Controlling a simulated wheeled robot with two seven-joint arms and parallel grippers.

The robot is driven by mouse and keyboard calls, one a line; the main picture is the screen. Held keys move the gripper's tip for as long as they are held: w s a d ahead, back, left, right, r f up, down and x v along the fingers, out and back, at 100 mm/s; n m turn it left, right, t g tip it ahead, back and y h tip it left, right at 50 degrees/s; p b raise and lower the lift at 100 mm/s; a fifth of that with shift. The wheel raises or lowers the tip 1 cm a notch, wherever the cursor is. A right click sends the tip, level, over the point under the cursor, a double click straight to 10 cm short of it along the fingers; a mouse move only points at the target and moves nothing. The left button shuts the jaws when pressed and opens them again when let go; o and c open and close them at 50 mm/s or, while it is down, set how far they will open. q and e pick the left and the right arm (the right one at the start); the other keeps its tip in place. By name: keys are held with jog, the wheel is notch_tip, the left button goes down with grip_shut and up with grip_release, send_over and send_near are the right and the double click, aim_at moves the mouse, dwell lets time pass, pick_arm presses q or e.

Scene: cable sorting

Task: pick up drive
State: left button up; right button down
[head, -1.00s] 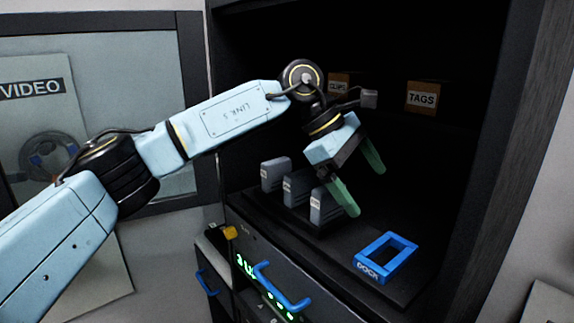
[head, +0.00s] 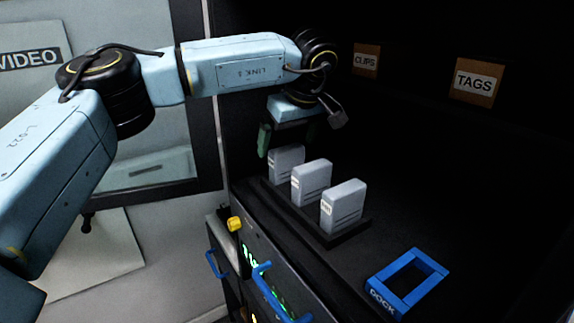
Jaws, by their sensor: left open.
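Three grey drives stand upright in a row in a dark rack (head: 350,234) on the shelf: a far left drive (head: 287,164), a middle drive (head: 312,183) and a near right drive (head: 344,206). My left gripper (head: 286,147) is open and points down at the far left drive. One green finger shows to the left of that drive's top; the other finger is hard to make out. I cannot tell whether the gripper touches the drive. My right gripper is out of view.
A blue open frame marked DOCK (head: 408,283) lies at the front right of the shelf. Boxes marked CLIPS (head: 366,61) and TAGS (head: 477,83) stand at the back. A drawer with a blue handle (head: 273,293) is below.

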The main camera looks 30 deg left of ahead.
aim_at(287, 148)
pick_arm(q)
jog(key=x, duration=0.1)
jog(key=p+x, duration=0.1)
jog(key=x, duration=0.2)
jog(key=shift+w+f, duration=0.1)
jog(key=shift+w, duration=0.2)
jog(key=shift+a+f, duration=0.2)
jog(key=shift+f, duration=0.2)
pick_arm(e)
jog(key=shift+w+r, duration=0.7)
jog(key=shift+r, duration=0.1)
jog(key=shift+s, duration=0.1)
pick_arm(q)
jog(key=shift+c, duration=1.1)
jog(key=c, duration=1)
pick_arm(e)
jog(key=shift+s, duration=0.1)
